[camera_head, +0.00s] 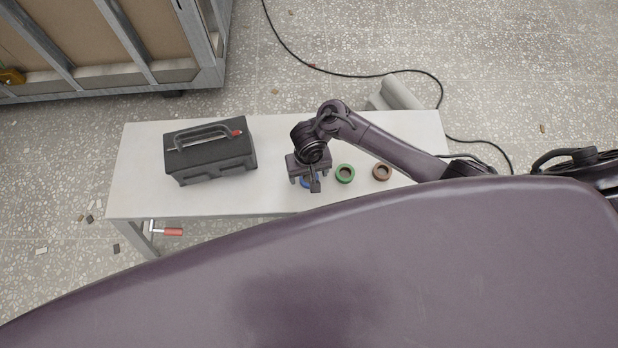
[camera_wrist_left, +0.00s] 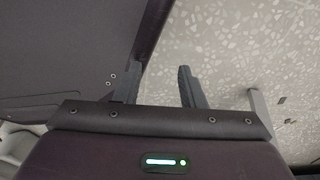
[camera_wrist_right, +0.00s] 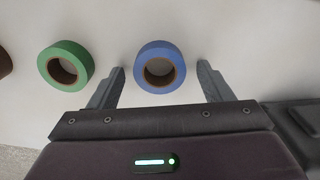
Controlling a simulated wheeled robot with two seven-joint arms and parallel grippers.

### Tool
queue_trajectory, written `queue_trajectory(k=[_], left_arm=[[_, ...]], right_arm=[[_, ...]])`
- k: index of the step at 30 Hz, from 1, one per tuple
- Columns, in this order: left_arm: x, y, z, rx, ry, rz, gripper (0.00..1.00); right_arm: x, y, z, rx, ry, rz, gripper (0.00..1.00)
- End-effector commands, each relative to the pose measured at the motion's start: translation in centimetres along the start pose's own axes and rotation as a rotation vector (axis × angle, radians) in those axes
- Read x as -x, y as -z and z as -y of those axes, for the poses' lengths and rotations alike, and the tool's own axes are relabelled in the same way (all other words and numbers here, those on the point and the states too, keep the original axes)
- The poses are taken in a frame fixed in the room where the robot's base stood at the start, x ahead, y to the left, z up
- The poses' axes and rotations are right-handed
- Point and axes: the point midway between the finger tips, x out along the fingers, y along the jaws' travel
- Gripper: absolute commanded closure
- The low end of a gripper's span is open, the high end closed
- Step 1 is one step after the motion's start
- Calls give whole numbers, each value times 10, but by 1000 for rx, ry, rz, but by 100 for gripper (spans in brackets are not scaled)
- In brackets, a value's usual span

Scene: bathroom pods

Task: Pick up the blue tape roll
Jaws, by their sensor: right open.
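The blue tape roll (camera_wrist_right: 160,66) lies flat on the white table, shown in the right wrist view between and just beyond the two fingertips. In the head view only a blue edge of it (camera_head: 306,183) shows under my right gripper (camera_head: 309,184), which hides the rest. My right gripper, also in the right wrist view (camera_wrist_right: 162,75), is open and empty, its fingers on either side of the roll. Whether they touch it I cannot tell. My left gripper (camera_wrist_left: 158,77) shows in the left wrist view with its fingers apart, nothing between them.
A green tape roll (camera_head: 345,173) and a brown one (camera_head: 382,172) lie right of the blue roll on the white table (camera_head: 270,200). A black toolbox (camera_head: 210,152) stands at the table's left. A cable (camera_head: 370,75) runs across the floor behind.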

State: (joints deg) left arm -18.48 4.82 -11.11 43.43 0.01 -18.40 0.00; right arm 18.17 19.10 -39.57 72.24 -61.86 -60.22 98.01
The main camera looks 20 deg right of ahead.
Motion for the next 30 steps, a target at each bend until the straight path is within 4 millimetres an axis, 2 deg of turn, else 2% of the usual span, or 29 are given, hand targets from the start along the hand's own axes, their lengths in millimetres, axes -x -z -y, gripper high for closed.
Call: queue_trajectory(k=[4, 15, 23, 27, 30], left_arm=[[0, 0, 0, 0, -1, 0, 64], [0, 0, -1, 1, -1, 0, 64], [1, 0, -1, 1, -2, -1, 64], [5, -1, -1, 1, -2, -7, 64], [6, -18, -1, -4, -1, 6, 64]], right_arm=[[1, 0, 0, 0, 0, 0, 28], [1, 0, 0, 0, 0, 0, 75], [2, 0, 0, 0, 1, 0, 75], [10, 0, 1, 1, 2, 1, 75], [22, 0, 1, 0, 2, 0, 75]])
